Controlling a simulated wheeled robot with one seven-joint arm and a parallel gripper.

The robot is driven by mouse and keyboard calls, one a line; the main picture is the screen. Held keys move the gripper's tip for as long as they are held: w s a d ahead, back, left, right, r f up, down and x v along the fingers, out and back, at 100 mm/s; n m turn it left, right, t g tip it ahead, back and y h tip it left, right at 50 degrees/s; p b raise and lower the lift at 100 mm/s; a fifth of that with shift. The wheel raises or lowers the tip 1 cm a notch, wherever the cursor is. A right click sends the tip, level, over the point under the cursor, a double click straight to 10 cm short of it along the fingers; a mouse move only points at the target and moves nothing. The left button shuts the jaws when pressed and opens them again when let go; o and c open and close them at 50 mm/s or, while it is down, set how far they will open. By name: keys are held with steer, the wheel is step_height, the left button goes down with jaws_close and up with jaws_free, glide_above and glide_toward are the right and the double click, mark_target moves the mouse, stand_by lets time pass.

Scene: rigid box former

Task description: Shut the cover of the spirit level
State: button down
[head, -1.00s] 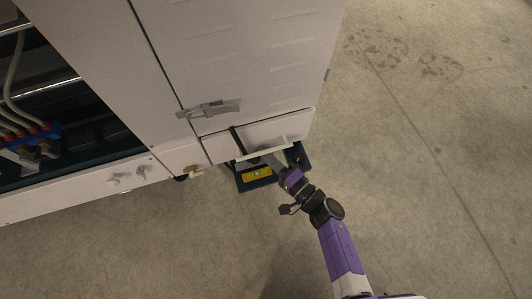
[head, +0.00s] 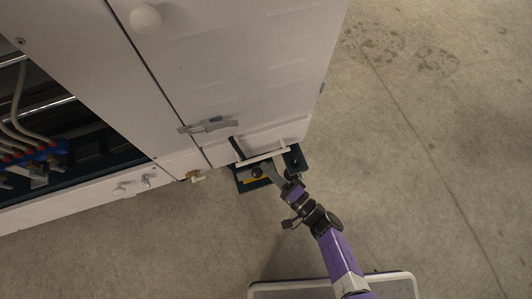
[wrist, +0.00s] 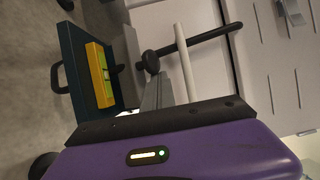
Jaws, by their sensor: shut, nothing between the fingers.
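The spirit level is a yellow bar (head: 256,180) on a dark base plate (head: 242,188) low at the cabinet's corner. The wrist view shows more of the yellow level (wrist: 101,75), with its greenish vial, on the dark plate (wrist: 80,52). A white bar (head: 262,157) crosses above the level in the head view; the wrist view shows this white bar (wrist: 184,60) standing beside a dark rod. I cannot tell which part is the cover. My gripper (head: 266,168) is shut and empty, over the plate close to the white bar. It partly hides the level.
The white cabinet (head: 235,70) rises directly behind, with a grey latch (head: 208,126) and a round knob (head: 145,18). A small valve (head: 195,175) sticks out left of the plate. An open bay with hoses is at left. Concrete floor (head: 420,170) is clear on the right.

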steer(key=s+f+b, duration=0.3)
steer(key=f+b, duration=0.2)
steer(key=f, duration=0.1)
steer(key=shift+s+d+f+n+t+y+b, duration=0.25)
steer(key=shift+d+n+t+y+b, duration=0.1)
steer(key=shift+d+t, duration=0.1)
steer(key=shift+r, duration=0.15)
stand_by(0.6)
step_height(320, 180, up, 20)
steer(key=p, duration=1.4)
steer(key=shift+n, duration=0.25)
